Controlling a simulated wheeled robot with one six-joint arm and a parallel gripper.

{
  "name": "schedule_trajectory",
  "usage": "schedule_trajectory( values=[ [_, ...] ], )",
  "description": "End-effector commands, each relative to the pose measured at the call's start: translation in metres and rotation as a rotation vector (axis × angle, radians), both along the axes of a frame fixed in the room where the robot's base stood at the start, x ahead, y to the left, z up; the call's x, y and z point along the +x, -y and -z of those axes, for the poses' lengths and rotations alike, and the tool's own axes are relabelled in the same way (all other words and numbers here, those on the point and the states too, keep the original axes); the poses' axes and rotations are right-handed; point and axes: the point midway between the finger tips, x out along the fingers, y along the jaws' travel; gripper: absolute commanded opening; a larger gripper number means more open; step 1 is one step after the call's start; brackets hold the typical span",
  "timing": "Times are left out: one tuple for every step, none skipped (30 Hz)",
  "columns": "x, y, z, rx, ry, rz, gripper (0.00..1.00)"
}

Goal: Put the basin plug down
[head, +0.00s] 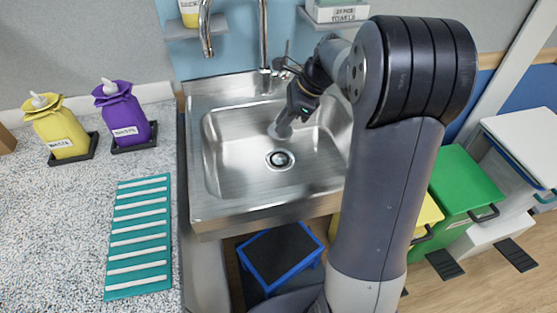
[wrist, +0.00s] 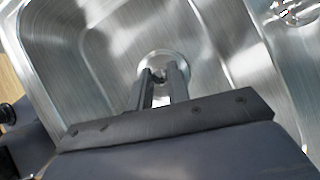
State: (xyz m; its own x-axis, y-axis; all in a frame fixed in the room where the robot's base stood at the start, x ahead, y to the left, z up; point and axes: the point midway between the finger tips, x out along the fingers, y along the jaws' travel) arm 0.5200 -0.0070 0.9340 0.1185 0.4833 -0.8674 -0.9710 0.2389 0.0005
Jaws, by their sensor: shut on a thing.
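The basin plug (head: 280,130) is a pale metallic disc with a small stem, held inside the steel basin (head: 222,155). My gripper (head: 290,117) reaches down into the back of the basin and is shut on the plug. In the wrist view the fingers (wrist: 160,88) close on the stem, and the round plug (wrist: 165,58) shows beyond their tips. The drain (head: 280,160) lies in the basin floor, in front of the plug and apart from it. I cannot tell whether the plug touches the basin floor.
A tap (head: 264,45) stands at the basin's back. On the speckled counter (head: 60,215) to the left are a yellow bag (head: 59,128), a purple bag (head: 124,118) and a teal striped mat (head: 138,235). A blue step stool (head: 281,255) and a green bin (head: 463,180) stand below.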

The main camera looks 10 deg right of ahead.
Motion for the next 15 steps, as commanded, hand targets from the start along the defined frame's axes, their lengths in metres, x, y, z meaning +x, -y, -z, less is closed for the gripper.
schedule_trajectory(
  values=[
    [0.0, 0.0, 0.008, 0.0, 0.0, 0.0, 0.0],
    [0.0, 0.0, 0.01, 0.0, 0.0, 0.0, 0.0],
    [0.0, 0.0, 0.011, 0.0, 0.0, 0.0, 0.0],
    [0.0, 0.0, 0.012, 0.0, 0.0, 0.0, 0.0],
    [0.0, 0.0, 0.014, 0.0, 0.0, 0.0, 0.0],
    [0.0, 0.0, 0.019, 0.0, -0.001, 0.0, 0.0],
    [0.0, 0.0, 0.023, 0.001, -0.002, 0.0, 0.0],
    [0.0, 0.0, 0.029, 0.001, -0.003, -0.001, 0.0],
    [-0.001, 0.0, 0.037, 0.001, -0.005, 0.001, 0.0],
    [-0.001, 0.0, 0.043, 0.0, -0.005, 0.001, 0.0],
    [-0.001, 0.0, 0.048, 0.0, -0.005, 0.0, 0.0],
    [0.0, 0.0, 0.056, 0.0, -0.004, 0.0, 0.0],
    [-0.001, 0.0, 0.061, 0.001, -0.004, 0.0, 0.0],
    [-0.001, 0.0, 0.065, 0.001, -0.003, 0.0, 0.0],
    [0.0, 0.0, 0.069, 0.0, -0.001, 0.0, 0.0]
  ],
)
